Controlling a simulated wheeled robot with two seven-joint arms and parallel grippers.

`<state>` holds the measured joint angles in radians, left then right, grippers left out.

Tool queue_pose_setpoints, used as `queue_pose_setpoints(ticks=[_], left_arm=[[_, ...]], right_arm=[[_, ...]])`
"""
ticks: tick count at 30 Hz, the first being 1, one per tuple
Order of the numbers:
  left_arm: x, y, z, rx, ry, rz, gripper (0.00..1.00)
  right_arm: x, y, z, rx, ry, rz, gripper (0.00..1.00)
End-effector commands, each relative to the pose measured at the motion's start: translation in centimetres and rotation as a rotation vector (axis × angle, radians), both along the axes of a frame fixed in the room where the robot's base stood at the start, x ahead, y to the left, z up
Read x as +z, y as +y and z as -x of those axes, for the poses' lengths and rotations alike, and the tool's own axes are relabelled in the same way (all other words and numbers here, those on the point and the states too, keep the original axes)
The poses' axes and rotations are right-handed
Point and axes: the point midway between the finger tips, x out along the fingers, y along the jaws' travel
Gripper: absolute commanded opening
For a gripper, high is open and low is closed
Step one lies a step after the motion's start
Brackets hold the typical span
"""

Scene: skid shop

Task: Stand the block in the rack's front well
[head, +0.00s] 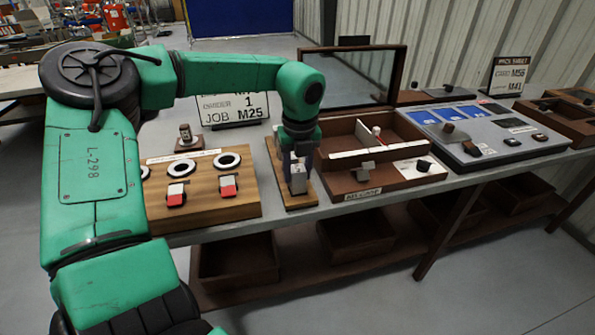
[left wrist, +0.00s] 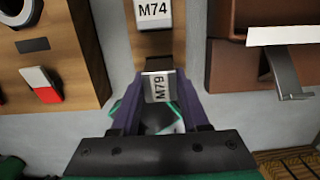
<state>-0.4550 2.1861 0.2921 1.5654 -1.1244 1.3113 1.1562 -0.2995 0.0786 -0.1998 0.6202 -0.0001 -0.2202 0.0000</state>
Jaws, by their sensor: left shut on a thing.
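A pale grey block marked M79 (left wrist: 158,87) is between the fingers of my left gripper (left wrist: 158,108), which is shut on it. In the head view the left gripper (head: 299,160) points down over the narrow wooden rack (head: 301,203), and the held block (head: 298,180) shows at its tips, over the rack's front part. A second block marked M74 (left wrist: 153,12) is on the rack (left wrist: 158,44) farther back, apart from the held block. I cannot tell whether the held block touches the rack; its well is hidden. My right gripper is not in view.
A wooden board (head: 238,203) with white rings and red-white switches is close on the left. A brown divided tray (head: 385,180) is close on the right. A grey panel (head: 520,152) stands farther right. Brown bins (head: 235,260) are on the shelf below.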

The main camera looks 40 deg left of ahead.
Motion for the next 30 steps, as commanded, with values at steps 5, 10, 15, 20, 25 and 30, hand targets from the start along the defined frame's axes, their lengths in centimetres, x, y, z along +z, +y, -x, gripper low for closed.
queue_pose_setpoints(ticks=[5,10,15,20,25,30], left_arm=[[0.01,-0.03,-0.04,0.000,-0.001,0.000,0.00],[0.05,-0.02,-0.04,0.000,-0.001,0.000,0.00],[0.03,-0.01,-0.03,0.000,-0.001,0.000,0.00],[-0.20,-0.01,-0.03,0.000,-0.001,0.000,0.00],[-0.46,-0.02,-0.02,0.000,-0.001,0.000,0.00],[-0.72,-0.02,-0.02,0.000,-0.001,0.000,0.00]], right_arm=[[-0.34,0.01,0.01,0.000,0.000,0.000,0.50],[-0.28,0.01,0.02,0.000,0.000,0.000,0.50],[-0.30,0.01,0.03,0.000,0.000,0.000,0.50],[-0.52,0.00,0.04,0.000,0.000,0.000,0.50],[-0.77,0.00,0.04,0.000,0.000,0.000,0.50],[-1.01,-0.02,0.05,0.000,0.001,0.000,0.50]])
